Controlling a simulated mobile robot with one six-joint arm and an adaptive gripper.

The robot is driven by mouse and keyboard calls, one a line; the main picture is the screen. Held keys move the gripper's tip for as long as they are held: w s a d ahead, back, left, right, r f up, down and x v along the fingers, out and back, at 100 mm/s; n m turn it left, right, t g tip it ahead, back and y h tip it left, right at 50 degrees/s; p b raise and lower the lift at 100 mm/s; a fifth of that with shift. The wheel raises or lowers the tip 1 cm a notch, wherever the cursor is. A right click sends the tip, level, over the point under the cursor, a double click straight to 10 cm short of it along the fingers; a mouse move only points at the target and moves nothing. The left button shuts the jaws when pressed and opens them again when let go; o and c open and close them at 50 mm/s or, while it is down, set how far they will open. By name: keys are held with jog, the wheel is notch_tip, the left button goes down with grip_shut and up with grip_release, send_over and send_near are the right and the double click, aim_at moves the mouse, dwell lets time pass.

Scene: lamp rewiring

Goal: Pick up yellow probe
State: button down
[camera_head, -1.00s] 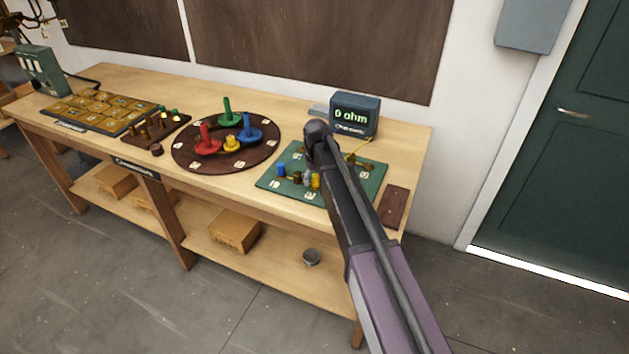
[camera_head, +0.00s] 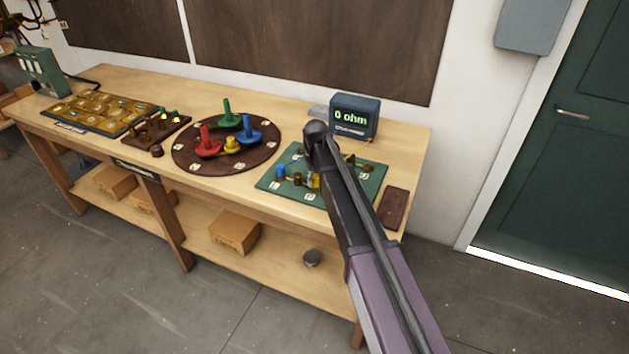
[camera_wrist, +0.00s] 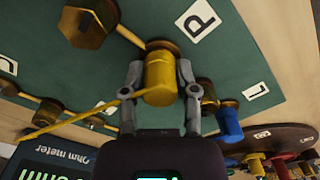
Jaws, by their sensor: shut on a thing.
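In the wrist view my gripper (camera_wrist: 160,95) has one finger on each side of the yellow probe (camera_wrist: 160,82) and is shut on it. The probe is at a brown post on the green board (camera_wrist: 130,62), near the tile marked P; I cannot tell whether it is clear of the post. A yellow lead runs from it towards the ohm meter (camera_wrist: 62,160). In the head view the yellow probe (camera_head: 315,182) shows low on the green board (camera_head: 330,197), partly hidden by my arm. The blue probe (camera_wrist: 229,124) stands apart, beside the gripper.
The ohm meter (camera_head: 354,116) reads 0 ohm behind the board. A round dark board (camera_head: 190,160) with coloured pegs is to the left. A brown plate (camera_head: 394,207) lies at the right end of the bench.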

aim_at(316, 176)
jog(key=shift+r+p, duration=1.45)
jog(key=shift+r, duration=0.1)
jog(key=shift+s+r+p, duration=0.2)
jog(key=shift+r+p, duration=0.1)
jog(key=s+d+r+p, duration=0.1)
jog(key=s+d, duration=0.1)
jog(key=s, duration=1.3)
jog(key=shift+s+d, duration=0.2)
jog(key=shift+d, duration=0.15)
jog(key=shift+w, duration=0.1)
